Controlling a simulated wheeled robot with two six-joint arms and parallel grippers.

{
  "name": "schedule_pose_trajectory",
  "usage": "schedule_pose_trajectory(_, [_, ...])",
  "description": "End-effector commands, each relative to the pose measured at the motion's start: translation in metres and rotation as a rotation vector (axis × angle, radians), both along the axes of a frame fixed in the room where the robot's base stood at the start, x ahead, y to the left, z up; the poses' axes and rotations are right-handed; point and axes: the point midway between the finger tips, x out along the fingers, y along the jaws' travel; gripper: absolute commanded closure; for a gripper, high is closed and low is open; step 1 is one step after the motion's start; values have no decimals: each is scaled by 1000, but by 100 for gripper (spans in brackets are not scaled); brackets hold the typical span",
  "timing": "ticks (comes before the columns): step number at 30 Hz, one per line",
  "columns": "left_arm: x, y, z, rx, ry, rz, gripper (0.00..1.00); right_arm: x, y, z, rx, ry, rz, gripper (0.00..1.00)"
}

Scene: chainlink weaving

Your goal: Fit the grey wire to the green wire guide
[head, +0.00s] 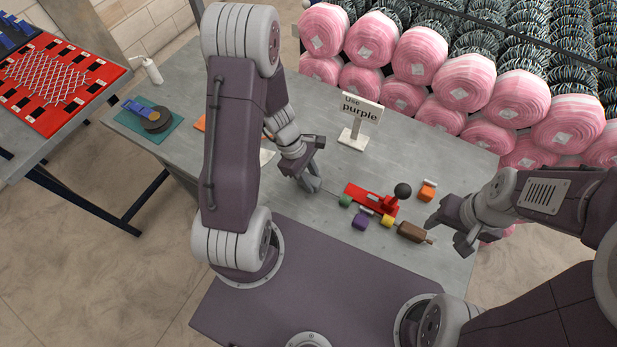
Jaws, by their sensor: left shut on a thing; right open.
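The green wire guide (345,200) is a small block at the left end of a red tool (369,198) on the grey table. The grey wire (330,192) shows as a short thin line between my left gripper and the green guide. My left gripper (313,184) is shut on the wire, just left of the guide. I cannot tell whether the wire's end is inside the guide or only beside it. My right gripper (447,236) is open and empty, to the right of the red tool, near the brown handle (411,232).
A purple block (360,221), a yellow block (387,221), an orange block (427,191) and a black ball (402,190) surround the red tool. A sign (361,107) reading "Use purple" stands behind. Pink rolls (465,82) are stacked beyond the table (435,140).

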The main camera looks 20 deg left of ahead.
Motion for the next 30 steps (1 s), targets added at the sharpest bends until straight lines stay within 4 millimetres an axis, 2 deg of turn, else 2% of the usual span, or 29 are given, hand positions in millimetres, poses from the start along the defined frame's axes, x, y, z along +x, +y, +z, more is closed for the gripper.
schedule_pose_trajectory(30, [-2,-30,0,1,0,-1,100,0,0,-10,0,0,0,46])
